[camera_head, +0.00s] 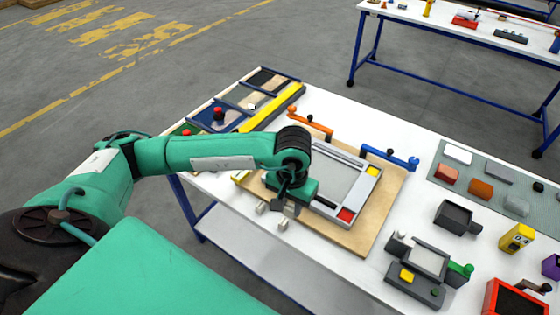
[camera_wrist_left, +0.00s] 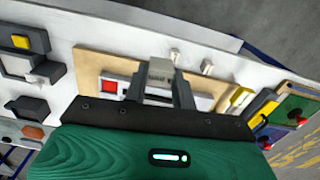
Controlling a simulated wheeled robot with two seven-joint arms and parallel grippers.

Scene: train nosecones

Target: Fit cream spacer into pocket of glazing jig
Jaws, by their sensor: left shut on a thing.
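The glazing jig (camera_head: 335,208) is a grey frame around a pale panel, lying on a tan board. It has a red block in its near right corner and a yellow one in its far right corner. In the head view my left gripper (camera_head: 286,205) is over the jig's near left end, pointing down and covering that corner. Two small cream blocks (camera_head: 262,207) (camera_head: 282,223) are at the near edge. My right gripper is not in view.
An orange clamp (camera_head: 310,124) and a blue clamp (camera_head: 390,158) stand along the board's far side. A grey fixture (camera_head: 428,264) and a dark block (camera_head: 457,216) stand to the right. A grey mat (camera_head: 462,182) holds several blocks. A tray (camera_head: 238,110) lies at the left end.

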